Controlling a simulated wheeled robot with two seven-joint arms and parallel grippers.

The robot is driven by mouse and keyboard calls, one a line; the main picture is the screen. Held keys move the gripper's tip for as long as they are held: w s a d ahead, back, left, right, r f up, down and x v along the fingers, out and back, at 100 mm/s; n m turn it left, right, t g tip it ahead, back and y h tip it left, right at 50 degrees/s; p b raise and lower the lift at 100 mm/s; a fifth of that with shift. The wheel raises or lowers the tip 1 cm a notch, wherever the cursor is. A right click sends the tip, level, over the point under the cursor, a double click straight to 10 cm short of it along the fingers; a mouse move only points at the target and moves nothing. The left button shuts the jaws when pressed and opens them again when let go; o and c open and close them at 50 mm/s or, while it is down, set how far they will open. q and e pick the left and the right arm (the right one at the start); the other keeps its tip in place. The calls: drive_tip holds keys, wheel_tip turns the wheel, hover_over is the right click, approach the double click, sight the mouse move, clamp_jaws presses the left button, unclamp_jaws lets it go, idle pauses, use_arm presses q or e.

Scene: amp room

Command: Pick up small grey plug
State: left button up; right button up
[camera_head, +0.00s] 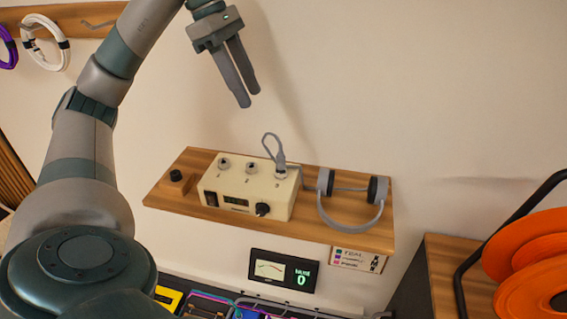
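A small grey plug (280,167) stands upright in the rightmost socket on top of a cream amplifier box (240,200). A grey cable loops up from the plug and runs down to the right. My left gripper (249,97) hangs above the box, up and to the left of the plug, clear of it. Its two fingers point down and look a little apart, with nothing between them. My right gripper is not in view.
The box sits on a wooden wall shelf (330,230) with grey headphones (350,200) at its right and a small black knob (176,175) at its left. Orange spools (530,250) stand at right. A meter display (284,271) is below.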

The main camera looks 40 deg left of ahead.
sight(279, 153)
use_arm(q)
drive_tip(key=shift+f, duration=0.2)
drive_tip(key=p+x, duration=0.1)
drive_tip(key=x, duration=1.1)
drive_tip(key=shift+d, duration=0.15)
drive_tip(key=shift+r, duration=0.1)
drive_tip(key=shift+w+d+f+p, duration=0.1)
drive_tip(key=shift+d+f+p, duration=0.3)
drive_tip(key=shift+f+p, duration=0.25)
drive_tip(key=p+x, duration=0.1)
drive_tip(key=x, duration=0.1)
drive_tip(key=shift+w+d+f, duration=0.1)
drive_tip(key=shift+d+f, duration=0.15)
drive_tip(key=shift+d, duration=0.05)
drive_tip(key=shift+w+d+f, duration=0.1)
drive_tip(key=shift+d+f, duration=0.05)
drive_tip(key=shift+f, duration=0.35)
